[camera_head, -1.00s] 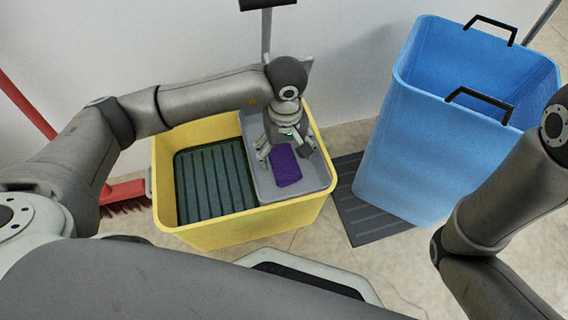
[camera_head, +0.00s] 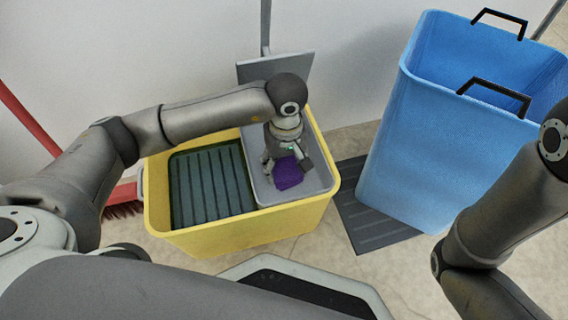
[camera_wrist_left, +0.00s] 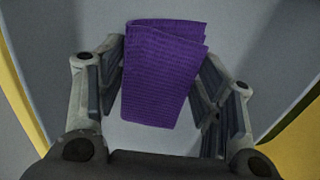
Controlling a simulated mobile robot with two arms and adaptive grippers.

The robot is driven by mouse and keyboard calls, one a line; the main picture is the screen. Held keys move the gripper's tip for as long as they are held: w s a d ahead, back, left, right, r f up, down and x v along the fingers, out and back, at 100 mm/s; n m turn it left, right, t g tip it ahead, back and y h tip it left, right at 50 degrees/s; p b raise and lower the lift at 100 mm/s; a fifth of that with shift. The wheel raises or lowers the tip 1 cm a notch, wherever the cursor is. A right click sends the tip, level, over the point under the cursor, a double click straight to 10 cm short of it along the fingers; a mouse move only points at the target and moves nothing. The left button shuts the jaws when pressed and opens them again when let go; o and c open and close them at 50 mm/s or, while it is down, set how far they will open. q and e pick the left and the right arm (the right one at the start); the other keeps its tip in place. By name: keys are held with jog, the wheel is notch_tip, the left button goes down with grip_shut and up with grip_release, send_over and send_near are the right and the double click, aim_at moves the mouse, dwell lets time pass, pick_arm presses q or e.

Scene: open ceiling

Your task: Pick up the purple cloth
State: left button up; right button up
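The purple cloth (camera_head: 288,175) is folded and sits in the grey tray (camera_head: 322,184) on the right side of the yellow bin (camera_head: 240,236). My left gripper (camera_head: 287,165) points down into the tray, with a finger on each side of the cloth. In the left wrist view the cloth (camera_wrist_left: 163,75) fills the space between the fingers of the left gripper (camera_wrist_left: 162,55); they press at its edges and its shape is skewed. Whether it has left the tray floor does not show. My right arm enters at the right; its gripper is out of view.
A tall blue bin (camera_head: 430,140) with black handles stands at the right on a dark mat (camera_head: 362,215). A dark ribbed panel (camera_head: 210,185) fills the bin's left part. A red broom (camera_head: 125,196) and a grey dustpan (camera_head: 280,69) are by the wall.

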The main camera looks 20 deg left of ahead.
pick_arm(q)
jog(key=c, duration=0.5)
jog(key=shift+r, duration=0.1)
